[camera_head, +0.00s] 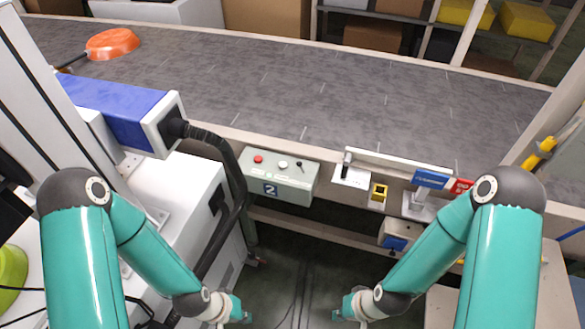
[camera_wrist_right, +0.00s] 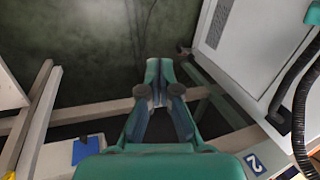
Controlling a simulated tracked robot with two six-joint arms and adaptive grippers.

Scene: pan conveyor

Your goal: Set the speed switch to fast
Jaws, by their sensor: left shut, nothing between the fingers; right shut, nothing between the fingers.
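A grey control box (camera_head: 278,180) with a "2" label is mounted on the near side of the conveyor. On its top are a red button (camera_head: 258,159), a pale round button or knob (camera_head: 283,165) and a small black toggle switch (camera_head: 300,166). I cannot read the markings, so the switch's setting is unclear. My left gripper (camera_head: 243,313) is shut and empty at the bottom of the head view, below the box. My right gripper (camera_head: 340,313) is shut and empty, also below and apart from the box. It also shows in the right wrist view (camera_wrist_right: 159,92).
The grey conveyor belt (camera_head: 290,95) runs across behind the box, with an orange pan (camera_head: 112,43) at far left. A blue and white machine (camera_head: 115,110) with a black hose stands left of the box. A lever (camera_head: 347,160) and yellow block (camera_head: 378,191) are right.

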